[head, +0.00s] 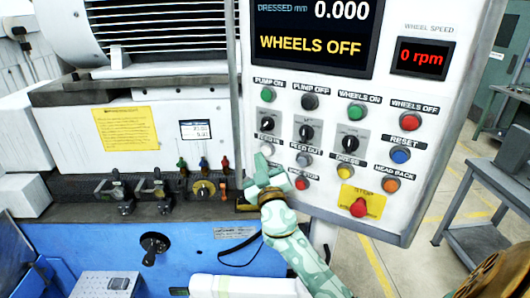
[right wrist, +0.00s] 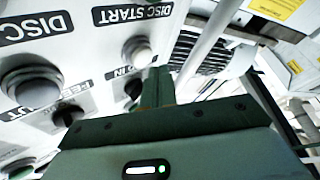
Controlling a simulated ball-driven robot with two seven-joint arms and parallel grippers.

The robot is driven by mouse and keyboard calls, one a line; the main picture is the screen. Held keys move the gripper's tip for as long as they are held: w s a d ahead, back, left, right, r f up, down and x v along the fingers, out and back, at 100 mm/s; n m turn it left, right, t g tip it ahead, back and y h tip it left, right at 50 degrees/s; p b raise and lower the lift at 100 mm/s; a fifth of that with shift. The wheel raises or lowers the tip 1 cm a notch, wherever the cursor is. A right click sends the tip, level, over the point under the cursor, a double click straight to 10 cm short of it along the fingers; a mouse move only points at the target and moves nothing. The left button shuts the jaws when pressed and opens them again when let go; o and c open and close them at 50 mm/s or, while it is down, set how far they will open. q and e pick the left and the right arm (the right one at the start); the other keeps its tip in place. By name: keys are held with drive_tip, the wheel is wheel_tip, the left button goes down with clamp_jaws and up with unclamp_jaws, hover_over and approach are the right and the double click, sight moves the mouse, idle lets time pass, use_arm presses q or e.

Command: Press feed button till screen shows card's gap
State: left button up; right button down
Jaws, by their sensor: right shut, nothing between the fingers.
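The screen (head: 315,35) reads "DRESSED mm 0.000" and "WHEELS OFF". The white feed-in button (head: 267,149) is on the left of the control panel; it also shows in the right wrist view (right wrist: 138,52), above its upside-down "FEED IN" label. My right gripper (head: 262,166) is pale green, shut and empty, just below that button. In the right wrist view its fingertips (right wrist: 158,80) are close beside the button; contact cannot be told. A small black-and-white card (head: 195,130) is on the machine front, its text too small to read. My left gripper is out of view.
The grey feed-out button (head: 303,159) and red disc-stop button (head: 302,183) are close right of my right gripper. A red stop button (head: 358,207) is lower right. A yellow sheet (head: 125,129) is on the machine. The wheel speed display (head: 421,58) reads 0 rpm.

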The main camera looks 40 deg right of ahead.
idle(0.7)
drive_tip(key=shift+w+d+b, duration=0.15)
drive_tip(key=shift+d+b, duration=0.15)
drive_tip(key=shift+d, duration=0.1)
drive_tip(key=shift+w+d+b, duration=0.25)
drive_tip(key=shift+d+b, duration=0.05)
drive_tip(key=shift+d, duration=0.2)
idle(0.6)
drive_tip(key=shift+a, duration=0.15)
idle(0.3)
drive_tip(key=shift+s+a, duration=0.45)
drive_tip(key=shift+a, duration=0.25)
drive_tip(key=shift+a, duration=0.1)
drive_tip(key=shift+s+a+b, duration=0.1)
drive_tip(key=shift+s+a, duration=0.25)
drive_tip(key=shift+a, duration=0.4)
drive_tip(key=shift+s+a+b, duration=0.15)
drive_tip(key=shift+s+a, duration=0.2)
drive_tip(key=shift+a, duration=0.35)
drive_tip(key=shift+s+a+b, duration=0.1)
drive_tip(key=shift+s+a, duration=0.25)
drive_tip(key=shift+a, duration=0.4)
